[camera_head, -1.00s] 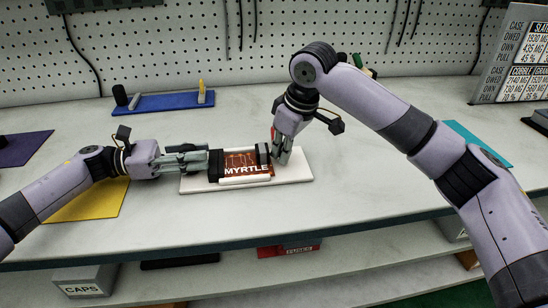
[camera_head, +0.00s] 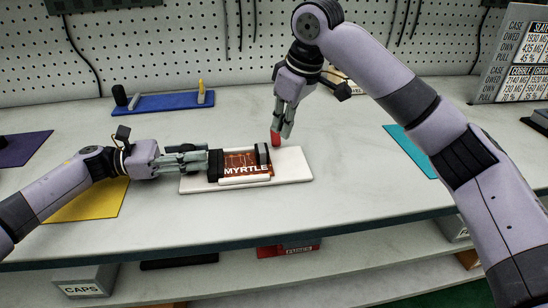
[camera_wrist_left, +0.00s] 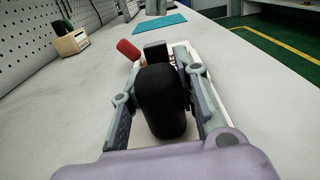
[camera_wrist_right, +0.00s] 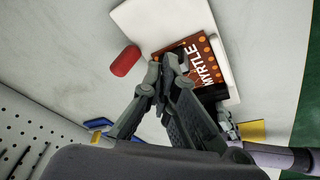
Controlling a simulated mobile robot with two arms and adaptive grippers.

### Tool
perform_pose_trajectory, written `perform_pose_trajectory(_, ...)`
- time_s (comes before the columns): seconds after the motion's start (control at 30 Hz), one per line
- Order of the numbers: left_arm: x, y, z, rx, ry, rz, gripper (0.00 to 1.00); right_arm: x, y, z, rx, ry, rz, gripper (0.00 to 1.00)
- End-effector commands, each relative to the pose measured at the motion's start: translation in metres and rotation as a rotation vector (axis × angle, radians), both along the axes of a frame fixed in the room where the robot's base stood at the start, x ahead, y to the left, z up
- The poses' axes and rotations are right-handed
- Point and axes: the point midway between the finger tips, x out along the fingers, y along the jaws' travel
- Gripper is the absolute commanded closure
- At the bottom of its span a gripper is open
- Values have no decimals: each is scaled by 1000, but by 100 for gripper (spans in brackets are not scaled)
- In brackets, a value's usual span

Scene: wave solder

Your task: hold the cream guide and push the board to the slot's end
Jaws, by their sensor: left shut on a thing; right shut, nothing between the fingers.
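The brown board marked MYRTLE (camera_head: 246,160) lies on a pale base plate (camera_head: 295,170), with a cream bar (camera_head: 244,180), likely the cream guide, along its front edge. A black block (camera_head: 215,168) is at the board's left end and a narrow black piece (camera_head: 263,155) near its right end. My left gripper (camera_head: 207,161) is shut on the black block, which also shows between its fingers in the left wrist view (camera_wrist_left: 162,105). My right gripper (camera_head: 284,134) is shut and empty, raised behind the plate. The board also shows beyond its fingertips in the right wrist view (camera_wrist_right: 200,60).
A blue rack (camera_head: 160,102) is at the back left. Yellow (camera_head: 95,203), purple (camera_head: 22,149) and teal (camera_head: 412,150) mats lie around.

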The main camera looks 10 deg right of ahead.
Motion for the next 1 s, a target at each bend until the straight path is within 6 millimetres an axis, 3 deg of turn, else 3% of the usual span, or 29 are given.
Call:
perform_pose_trajectory(0.27,1,2,-2,5,1,5,100,0,0,-1,0,0,-1,100)
perform_pose_trajectory(0.3,1,2,-2,5,1,5,69,0,0,-1,0,1,-1,100)
perform_pose_trajectory(0.6,0,1,-2,4,1,2,49,0,0,-1,0,1,-1,100)
perform_pose_trajectory(1.0,0,6,-2,3,1,2,48,0,0,-1,0,1,-1,100)
